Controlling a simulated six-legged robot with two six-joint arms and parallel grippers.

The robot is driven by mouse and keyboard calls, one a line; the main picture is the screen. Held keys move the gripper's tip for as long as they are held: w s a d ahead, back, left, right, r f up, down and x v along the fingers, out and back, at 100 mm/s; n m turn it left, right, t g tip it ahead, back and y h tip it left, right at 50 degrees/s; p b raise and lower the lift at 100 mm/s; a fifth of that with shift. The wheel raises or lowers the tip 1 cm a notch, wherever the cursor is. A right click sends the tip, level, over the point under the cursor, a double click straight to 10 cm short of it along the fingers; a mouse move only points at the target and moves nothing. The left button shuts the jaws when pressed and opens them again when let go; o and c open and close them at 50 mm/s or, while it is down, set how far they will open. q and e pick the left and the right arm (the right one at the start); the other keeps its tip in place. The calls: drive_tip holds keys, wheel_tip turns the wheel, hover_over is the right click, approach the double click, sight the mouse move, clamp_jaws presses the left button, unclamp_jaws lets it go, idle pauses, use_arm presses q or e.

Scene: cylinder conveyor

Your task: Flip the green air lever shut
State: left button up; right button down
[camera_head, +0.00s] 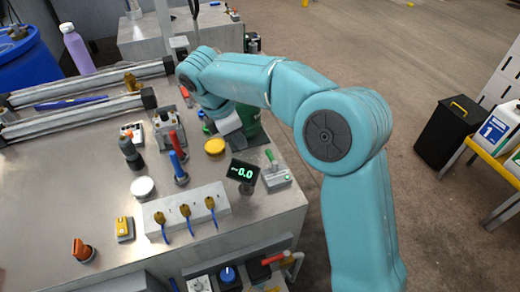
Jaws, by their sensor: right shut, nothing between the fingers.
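The green air lever (271,158) stands up at a slant from a small grey valve block (278,179), near the right edge of the metal table. My right arm comes in from the right and bends over the far part of the table. My right gripper (229,125) points down, beyond and to the left of the lever and apart from it. It is shut and empty; its fingertips are hard to make out. My left gripper is not in view.
A small display reading about -0.0 (243,171) stands just left of the valve block. A yellow button (215,146), red and blue levers (178,165) and a strip with yellow plugs (190,211) are close by. A green body (250,123) stands beside the gripper. Conveyor rails (80,115) lie left.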

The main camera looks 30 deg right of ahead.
sight(271, 161)
drive_tip(key=x, duration=0.5)
drive_tip(key=shift+s+f, duration=0.15)
drive_tip(key=shift+f, duration=0.2)
drive_tip(key=d, duration=0.1)
drive_tip(key=d+p, duration=0.1)
drive_tip(key=d, duration=0.1)
drive_tip(key=shift+s+d+f, duration=0.25)
drive_tip(key=shift+f, duration=0.15)
drive_tip(key=shift+s+d, duration=0.2)
drive_tip(key=shift+d, duration=0.05)
drive_tip(key=shift+f, duration=0.1)
drive_tip(key=shift+w, duration=0.15)
drive_tip(key=shift+d+m+p, duration=0.2)
drive_tip(key=shift+m+p, duration=0.1)
drive_tip(key=shift+m, duration=0.1)
drive_tip(key=shift+m, duration=0.3)
